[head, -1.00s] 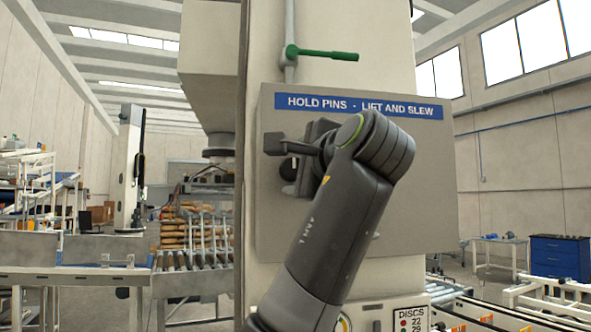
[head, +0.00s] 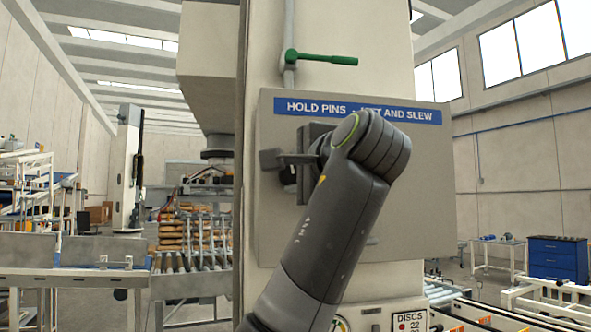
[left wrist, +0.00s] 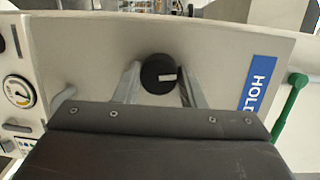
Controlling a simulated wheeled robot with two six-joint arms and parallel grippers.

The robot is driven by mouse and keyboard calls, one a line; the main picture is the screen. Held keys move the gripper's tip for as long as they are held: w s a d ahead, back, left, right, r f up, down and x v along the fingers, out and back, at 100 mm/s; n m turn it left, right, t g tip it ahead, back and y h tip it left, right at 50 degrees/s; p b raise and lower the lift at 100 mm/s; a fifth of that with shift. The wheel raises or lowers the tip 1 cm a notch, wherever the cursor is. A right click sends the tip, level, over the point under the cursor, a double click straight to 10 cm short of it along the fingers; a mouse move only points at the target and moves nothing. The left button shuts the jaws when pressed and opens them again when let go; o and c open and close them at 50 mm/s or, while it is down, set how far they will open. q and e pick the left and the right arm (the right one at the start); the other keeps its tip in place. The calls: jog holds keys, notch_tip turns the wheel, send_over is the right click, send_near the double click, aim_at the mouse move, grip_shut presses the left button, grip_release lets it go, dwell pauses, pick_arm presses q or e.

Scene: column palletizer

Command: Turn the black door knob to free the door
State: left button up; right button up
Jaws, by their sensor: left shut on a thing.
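The black door knob (left wrist: 158,74) shows in the left wrist view as a round disc with a short white mark, in front of the grey door (left wrist: 215,70). My left gripper (left wrist: 159,86) has one finger on each side of it and is shut on it. In the head view the left gripper (head: 284,166) is at the left part of the grey door (head: 420,180), below a blue "HOLD PINS" sign (head: 310,107). There the gripper and wrist mostly hide the knob. The door lies flat against the pale column. My right gripper is in neither view.
A green-handled lever (head: 325,59) stands on the column above the door. A grey door handle (left wrist: 63,98) and a round gauge (left wrist: 18,91) show in the left wrist view. A roller conveyor (head: 190,262) is at the left.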

pick_arm(q)
jog(key=n+h+p, duration=0.1)
jog(key=n, duration=0.3)
jog(key=shift+r+g, duration=0.15)
jog(key=shift+g, duration=0.25)
jog(key=n+h+p, duration=0.1)
jog(key=n, duration=0.2)
jog(key=shift+a, duration=0.1)
jog(key=n+h, duration=0.1)
jog(key=n, duration=0.2)
jog(key=shift+n+p, duration=0.3)
jog(key=shift+p, duration=0.1)
jog(key=shift+n+h, duration=0.6)
jog(key=shift+n, duration=0.6)
jog(key=o, duration=1)
